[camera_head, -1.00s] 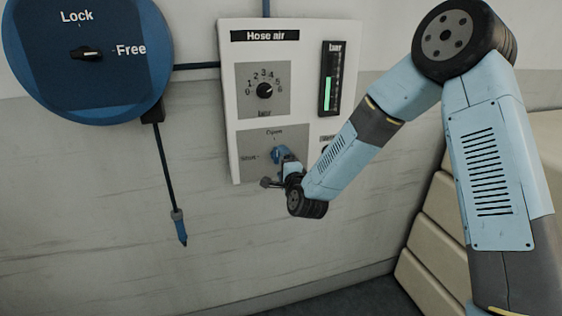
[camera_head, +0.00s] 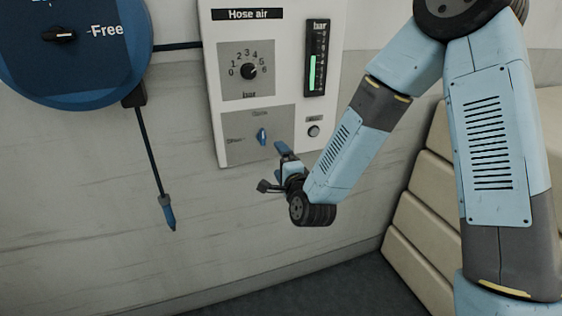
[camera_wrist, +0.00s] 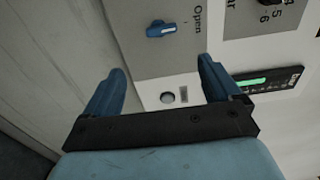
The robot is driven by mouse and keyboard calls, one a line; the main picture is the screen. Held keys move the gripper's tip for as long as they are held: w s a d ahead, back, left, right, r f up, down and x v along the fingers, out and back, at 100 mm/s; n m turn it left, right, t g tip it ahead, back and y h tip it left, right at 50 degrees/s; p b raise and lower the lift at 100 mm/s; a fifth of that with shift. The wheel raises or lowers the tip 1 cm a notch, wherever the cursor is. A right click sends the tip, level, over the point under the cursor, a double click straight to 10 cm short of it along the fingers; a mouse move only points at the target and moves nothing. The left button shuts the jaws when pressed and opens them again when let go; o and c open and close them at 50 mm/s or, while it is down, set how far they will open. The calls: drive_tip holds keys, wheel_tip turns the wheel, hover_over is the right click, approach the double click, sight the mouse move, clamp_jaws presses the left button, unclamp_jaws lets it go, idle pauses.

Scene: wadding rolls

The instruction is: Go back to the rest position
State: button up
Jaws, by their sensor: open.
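My gripper (camera_head: 275,166) is open and empty in the head view, just below and in front of the white "Hose air" panel (camera_head: 212,95). In the wrist view its two blue fingers (camera_wrist: 162,85) stand wide apart, with nothing between them but the panel behind. The blue valve handle (camera_head: 262,137) sits on the grey plate at the panel's lower left, apart from the fingers. The handle also shows in the wrist view (camera_wrist: 161,29), beyond the fingertips, near the word "Open".
A round button (camera_head: 313,131) is at the panel's lower right, under a green bar gauge (camera_head: 316,72). A black dial (camera_head: 248,71) is above the handle. A blue reel (camera_head: 75,60) with a hanging hose (camera_head: 168,212) is at left. Stacked cream blocks (camera_head: 432,200) stand at right.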

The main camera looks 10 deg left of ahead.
drive_tip(key=s+d+r+n+g+h, duration=0.1)
drive_tip(key=d+r+n+g+h, duration=0.2)
drive_tip(key=d+r, duration=0.5)
drive_tip(key=s+d+r+n+g+h, duration=0.1)
drive_tip(key=d+r+n+g+h, duration=0.15)
drive_tip(key=d+n, duration=0.65)
drive_tip(key=s+d+r+g+h, duration=0.2)
drive_tip(key=s+d+r, duration=0.1)
drive_tip(key=s+d, duration=0.7)
drive_tip(key=s+d+r+g+h, duration=0.1)
drive_tip(key=s+d+r+g, duration=0.1)
drive_tip(key=s+d, duration=0.8)
drive_tip(key=shift+s+d+r+h, duration=0.4)
drive_tip(key=shift+s+r, duration=0.5)
drive_tip(key=shift+s, duration=0.2)
